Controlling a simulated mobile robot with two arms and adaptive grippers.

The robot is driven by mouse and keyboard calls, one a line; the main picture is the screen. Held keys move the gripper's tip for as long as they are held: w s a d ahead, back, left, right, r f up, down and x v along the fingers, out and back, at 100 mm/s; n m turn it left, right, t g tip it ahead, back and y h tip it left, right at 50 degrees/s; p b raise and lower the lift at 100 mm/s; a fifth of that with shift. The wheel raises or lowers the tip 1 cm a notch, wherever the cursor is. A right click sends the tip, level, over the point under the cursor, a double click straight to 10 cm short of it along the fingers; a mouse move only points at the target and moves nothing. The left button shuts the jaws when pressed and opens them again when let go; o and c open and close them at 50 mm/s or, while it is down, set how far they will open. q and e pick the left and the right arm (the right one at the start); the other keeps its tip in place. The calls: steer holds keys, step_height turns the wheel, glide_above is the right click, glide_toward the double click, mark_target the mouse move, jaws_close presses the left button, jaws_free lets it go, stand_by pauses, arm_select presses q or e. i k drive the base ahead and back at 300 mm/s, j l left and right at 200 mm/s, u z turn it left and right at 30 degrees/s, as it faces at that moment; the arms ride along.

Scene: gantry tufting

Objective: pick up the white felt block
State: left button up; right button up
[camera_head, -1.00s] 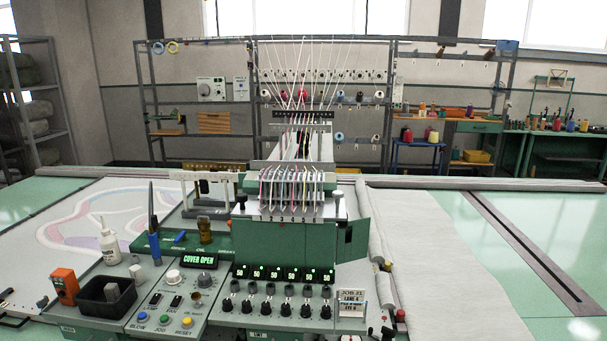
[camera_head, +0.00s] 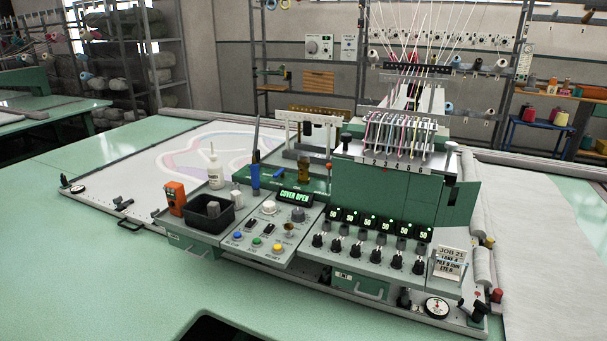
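A small pale block (camera_head: 237,197) stands on the console's left part, just behind a black open tray (camera_head: 209,216). A greyer block (camera_head: 213,209) stands inside the tray and rises a little above its rim. Both are small here, and I cannot tell for certain which one is the white felt block. Neither of my grippers is in view.
An orange device (camera_head: 175,197) stands left of the tray and a white bottle (camera_head: 215,170) behind it. A blue-handled tool (camera_head: 256,160) stands upright to the right. Knobs and lit displays fill the console's right. The green tabletop (camera_head: 110,270) in front is clear.

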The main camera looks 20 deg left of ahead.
mark_target(236, 195)
steer(key=k+j+u, duration=0.1)
steer(key=j+u, duration=1.4)
steer(key=i+l, duration=0.05)
